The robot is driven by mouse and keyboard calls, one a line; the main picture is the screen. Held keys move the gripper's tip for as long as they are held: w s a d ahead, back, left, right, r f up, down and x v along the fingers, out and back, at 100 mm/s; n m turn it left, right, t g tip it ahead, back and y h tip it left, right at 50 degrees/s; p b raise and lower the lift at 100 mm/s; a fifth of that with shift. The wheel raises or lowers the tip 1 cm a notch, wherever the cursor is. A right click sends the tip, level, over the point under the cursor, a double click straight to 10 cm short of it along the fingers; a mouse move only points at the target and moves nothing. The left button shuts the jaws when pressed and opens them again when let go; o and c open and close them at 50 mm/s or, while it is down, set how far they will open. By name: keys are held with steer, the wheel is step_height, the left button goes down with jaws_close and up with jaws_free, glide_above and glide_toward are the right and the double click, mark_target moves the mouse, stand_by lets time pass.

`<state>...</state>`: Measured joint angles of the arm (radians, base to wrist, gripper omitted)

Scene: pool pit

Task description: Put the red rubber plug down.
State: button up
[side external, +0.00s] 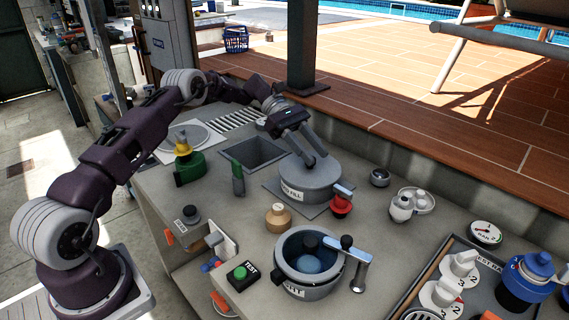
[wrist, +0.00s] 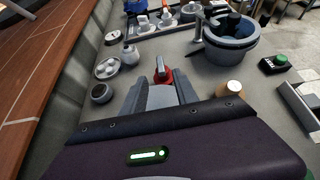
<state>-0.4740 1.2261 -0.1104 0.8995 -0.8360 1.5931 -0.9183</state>
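A red piece (side external: 341,206) with a grey-blue lever-like top is at the front right of the grey FILL drum (side external: 312,184). It is the only clearly red plug-like thing in view, though I cannot tell for sure that it is the rubber plug. In the wrist view the red piece (wrist: 164,76) shows just beyond my fingers. My gripper (side external: 317,162) points down at the drum's top, with its fingers apart. I see no red thing between them. The wrist view also shows both fingers of my gripper (wrist: 160,92) spread. Whether the tips touch the drum is unclear.
A grey pot (side external: 308,264) with a black-knobbed lever stands in front. A sink (side external: 255,152) lies behind left. A tray (side external: 433,280) with several fittings is at right.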

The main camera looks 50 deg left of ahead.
steer(key=s+d+r+m+t+y, duration=0.1)
steer(key=s+d+r+m+y, duration=0.35)
steer(key=s+r, duration=0.4)
steer(key=s+d+r+m+y, duration=0.3)
steer(key=s+r+m+y, duration=0.15)
steer(key=s+r, duration=0.45)
steer(key=s+a+f+m+t+y, duration=0.1)
steer(key=s+m, duration=0.3)
steer(key=s, duration=0.6)
steer(key=s+a+f+m+t+y, duration=0.1)
steer(key=s+m, duration=0.4)
steer(key=s, duration=0.5)
step_height(320, 180, down, 2)
steer(key=t+y, duration=0.1)
steer(key=t, duration=0.1)
steer(key=shift+s+a+t, duration=0.2)
steer(key=shift+a+t, duration=0.05)
steer(key=shift+t, duration=0.05)
